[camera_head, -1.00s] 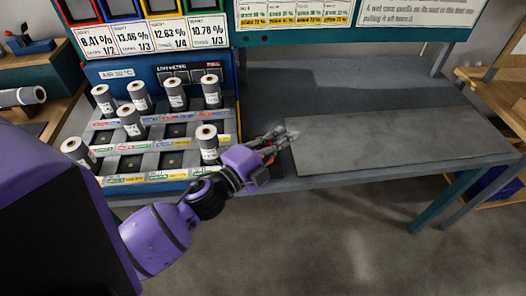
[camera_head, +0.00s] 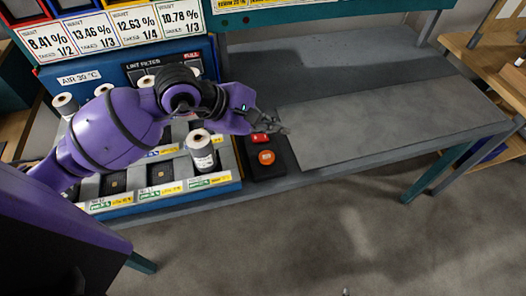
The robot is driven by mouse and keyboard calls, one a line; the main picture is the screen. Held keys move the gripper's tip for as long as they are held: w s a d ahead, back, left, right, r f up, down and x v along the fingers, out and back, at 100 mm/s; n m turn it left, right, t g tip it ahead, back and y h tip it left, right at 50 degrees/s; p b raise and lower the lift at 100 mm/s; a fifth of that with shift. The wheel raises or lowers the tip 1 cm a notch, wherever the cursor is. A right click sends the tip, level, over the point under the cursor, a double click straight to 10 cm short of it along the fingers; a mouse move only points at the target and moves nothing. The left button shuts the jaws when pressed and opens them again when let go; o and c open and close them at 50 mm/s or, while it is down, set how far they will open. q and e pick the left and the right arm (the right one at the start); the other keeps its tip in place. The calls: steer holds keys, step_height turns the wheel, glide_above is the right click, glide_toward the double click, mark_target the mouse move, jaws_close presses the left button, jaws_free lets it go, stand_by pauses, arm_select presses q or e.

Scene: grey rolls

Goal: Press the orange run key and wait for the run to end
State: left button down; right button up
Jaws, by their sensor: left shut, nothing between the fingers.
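The orange run key (camera_head: 266,157) is a round orange button on a black box (camera_head: 268,171) at the front of the bench, just right of the roll rack. A red key or marking (camera_head: 260,138) shows behind it on the same box, partly by the gripper. My left gripper (camera_head: 282,129) is shut and empty. Its fingertips are over the back right of the box, behind the orange key in the picture and apart from it. Whether they touch the box, I cannot tell. My right gripper is not in view.
A blue rack (camera_head: 160,199) holds grey rolls, one of them (camera_head: 200,150) standing close left of the black box. My left arm hides much of the rack. A bare grey mat (camera_head: 390,118) lies to the right. Cards with percentages (camera_head: 134,30) hang above.

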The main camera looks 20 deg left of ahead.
arm_select(q)
steer(key=shift+s+d, duration=0.1)
steer(key=shift+s, duration=0.05)
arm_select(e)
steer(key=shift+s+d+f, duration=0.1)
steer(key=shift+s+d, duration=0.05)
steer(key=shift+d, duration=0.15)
arm_select(q)
steer(key=shift+f, duration=0.1)
steer(key=b, duration=0.4)
glide_above(271, 161)
step_height(271, 161, down, 8)
steer(key=shift+s+f, duration=0.1)
steer(key=shift+f+b, duration=0.3)
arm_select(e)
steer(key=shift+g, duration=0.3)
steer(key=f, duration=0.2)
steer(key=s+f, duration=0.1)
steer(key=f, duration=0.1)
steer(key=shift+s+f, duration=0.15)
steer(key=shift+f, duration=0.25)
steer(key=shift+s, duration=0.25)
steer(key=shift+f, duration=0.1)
